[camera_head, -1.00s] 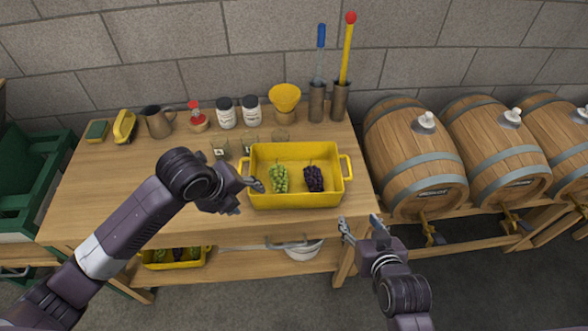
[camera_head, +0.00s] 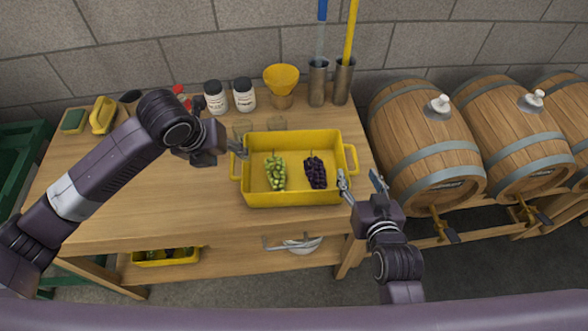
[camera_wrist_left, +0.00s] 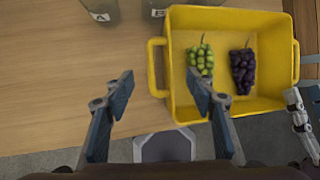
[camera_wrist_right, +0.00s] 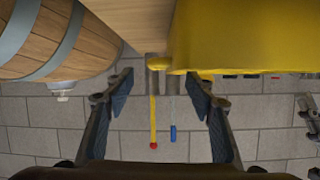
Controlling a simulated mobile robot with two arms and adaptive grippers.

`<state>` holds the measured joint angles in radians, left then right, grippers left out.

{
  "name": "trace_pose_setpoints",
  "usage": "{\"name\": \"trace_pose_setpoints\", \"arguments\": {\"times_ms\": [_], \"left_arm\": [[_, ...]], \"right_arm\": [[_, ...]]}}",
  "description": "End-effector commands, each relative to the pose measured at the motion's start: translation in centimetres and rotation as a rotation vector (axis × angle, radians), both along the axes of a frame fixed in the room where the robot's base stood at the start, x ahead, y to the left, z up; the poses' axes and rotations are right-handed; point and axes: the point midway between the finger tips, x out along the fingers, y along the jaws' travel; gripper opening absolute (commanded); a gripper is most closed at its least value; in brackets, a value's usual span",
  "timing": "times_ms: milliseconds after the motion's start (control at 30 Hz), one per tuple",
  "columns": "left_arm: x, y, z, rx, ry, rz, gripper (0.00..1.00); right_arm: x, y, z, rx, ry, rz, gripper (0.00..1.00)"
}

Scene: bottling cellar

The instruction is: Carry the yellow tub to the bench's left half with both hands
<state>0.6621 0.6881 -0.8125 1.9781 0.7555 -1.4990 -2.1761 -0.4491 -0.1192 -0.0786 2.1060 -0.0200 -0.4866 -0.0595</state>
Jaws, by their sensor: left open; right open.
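The yellow tub (camera_head: 292,198) stands on the right half of the wooden bench (camera_head: 130,205), with green grapes (camera_head: 275,173) and dark grapes (camera_head: 315,172) inside. My left gripper (camera_head: 236,150) is open at the tub's left end. In the left wrist view, the tub's left handle (camera_wrist_left: 153,68) lies just beyond and between my open fingertips (camera_wrist_left: 158,88). My right gripper (camera_head: 360,181) is open just in front of the tub's right handle (camera_head: 351,158), apart from it. In the right wrist view, the tub's yellow wall (camera_wrist_right: 235,35) fills the upper right. The bench's left half is partly hidden by my left arm.
White jars (camera_head: 244,96), a yellow funnel (camera_head: 281,78) and metal cylinders (camera_head: 343,82) line the back. A sponge (camera_head: 73,120) and a yellow brush (camera_head: 102,114) sit back left. Barrels (camera_head: 428,140) stand right.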

Motion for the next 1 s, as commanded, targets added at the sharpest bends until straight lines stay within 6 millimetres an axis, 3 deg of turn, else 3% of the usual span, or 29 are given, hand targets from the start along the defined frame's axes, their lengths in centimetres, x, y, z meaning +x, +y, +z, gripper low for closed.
{"name": "trace_pose_setpoints", "arguments": {"times_ms": [533,967,1000], "left_arm": [[2.6,-1.2,-6.3,-0.002,0.002,0.001,0.51],[3.0,-1.2,-7.1,0.000,0.001,0.001,0.51],[3.0,-1.2,-7.1,0.000,0.001,0.001,0.46]], "right_arm": [[6.4,0.5,-2.6,0.000,-0.001,0.000,0.50],[7.1,0.5,-2.9,0.000,0.000,0.000,0.50],[7.1,0.5,-2.9,0.000,0.000,0.000,0.46]]}}
